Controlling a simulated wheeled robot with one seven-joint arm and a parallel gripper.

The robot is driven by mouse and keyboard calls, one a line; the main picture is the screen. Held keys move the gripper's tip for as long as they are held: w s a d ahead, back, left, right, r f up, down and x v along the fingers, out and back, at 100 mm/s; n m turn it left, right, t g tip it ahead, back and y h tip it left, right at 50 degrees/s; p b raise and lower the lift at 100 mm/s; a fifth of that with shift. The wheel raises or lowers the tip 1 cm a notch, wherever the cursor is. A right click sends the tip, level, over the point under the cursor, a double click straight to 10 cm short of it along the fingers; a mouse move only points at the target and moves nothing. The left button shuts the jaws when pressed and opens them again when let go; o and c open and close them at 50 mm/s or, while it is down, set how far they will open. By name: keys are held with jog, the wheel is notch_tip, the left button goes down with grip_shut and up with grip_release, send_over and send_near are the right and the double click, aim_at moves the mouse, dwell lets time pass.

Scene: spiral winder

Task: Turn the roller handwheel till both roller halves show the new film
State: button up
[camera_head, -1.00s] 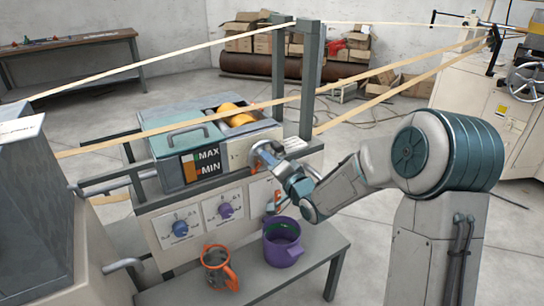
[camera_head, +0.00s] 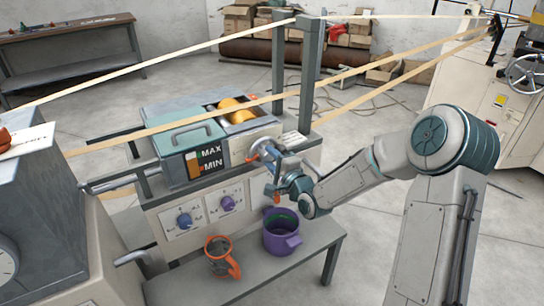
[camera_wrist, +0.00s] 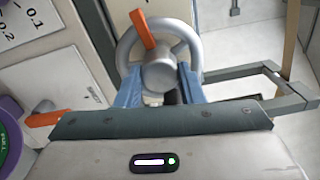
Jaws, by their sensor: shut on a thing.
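The roller handwheel (camera_head: 258,149) is a small grey wheel on the front of the machine. In the wrist view it shows as a grey rim and round hub (camera_wrist: 158,75) with an orange bar (camera_wrist: 143,28) pointing up. My gripper (camera_head: 275,160) is at the wheel. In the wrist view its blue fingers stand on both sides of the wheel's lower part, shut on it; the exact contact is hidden. The roller (camera_head: 236,110) is yellow-orange and lies in the machine's open top, partly behind a film strip. I cannot tell its two halves apart clearly.
A teal lid with a handle (camera_head: 190,133) and a MAX/MIN gauge (camera_head: 204,162) are left of the roller. A purple bucket (camera_head: 282,240) and an orange-handled jug (camera_head: 220,262) stand on the bench below. Film strips (camera_head: 350,73) cross above the machine.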

dwell(0.5)
jog(key=o, duration=1)
jog(key=p+v, duration=0.1)
jog(key=v, duration=1.2)
jog(key=shift+s+d, duration=0.3)
